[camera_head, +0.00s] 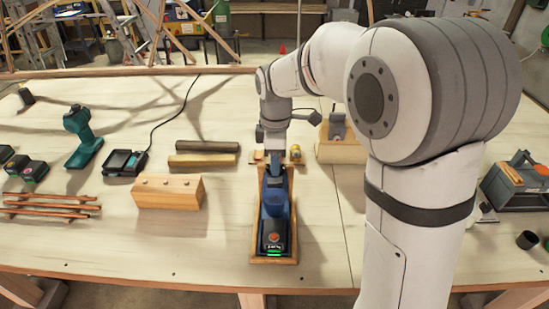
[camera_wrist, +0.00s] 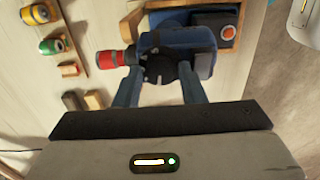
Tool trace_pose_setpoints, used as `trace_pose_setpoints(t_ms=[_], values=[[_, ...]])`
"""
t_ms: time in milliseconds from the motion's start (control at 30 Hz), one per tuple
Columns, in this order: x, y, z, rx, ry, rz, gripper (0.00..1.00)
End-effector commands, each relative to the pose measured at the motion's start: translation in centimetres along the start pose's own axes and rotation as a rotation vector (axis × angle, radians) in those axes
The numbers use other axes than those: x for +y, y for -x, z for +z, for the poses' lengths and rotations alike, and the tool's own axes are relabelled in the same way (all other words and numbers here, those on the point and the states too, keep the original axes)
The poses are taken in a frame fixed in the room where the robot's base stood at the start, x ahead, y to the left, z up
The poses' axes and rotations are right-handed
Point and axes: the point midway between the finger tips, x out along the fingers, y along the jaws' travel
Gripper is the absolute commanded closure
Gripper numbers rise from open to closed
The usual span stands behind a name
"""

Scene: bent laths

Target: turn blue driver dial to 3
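The blue driver (camera_head: 275,205) lies in a narrow wooden cradle (camera_head: 257,240), its length running away from me. Its near end has an orange-red button and a lit green strip. In the wrist view the driver (camera_wrist: 205,36) shows a red-and-grey chuck at left and a round black dial (camera_wrist: 159,68) with a pale mark. My gripper (camera_head: 275,158) points down at the driver's far end. In the wrist view its two blue-grey fingers (camera_wrist: 159,84) stand apart, with their tips at either side of the dial. I cannot tell whether they touch it. The dial's number is unreadable.
A wooden block (camera_head: 168,192) with holes stands left of the cradle. Dark and tan bars (camera_head: 203,160) lie behind it. A teal drill (camera_head: 82,136) and a charger (camera_head: 125,162) stand further left. Small coloured parts (camera_wrist: 51,46) lie beyond the chuck. A toolbox (camera_head: 515,180) is at far right.

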Motion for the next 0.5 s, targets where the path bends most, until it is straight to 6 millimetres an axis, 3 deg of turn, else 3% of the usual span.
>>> trace_pose_setpoints(t_ms=[200,500], values=[[-0.01,-0.02,-0.03,0.000,0.000,0.000,0.65],[-0.01,0.00,-0.06,0.000,0.001,0.001,0.90]])
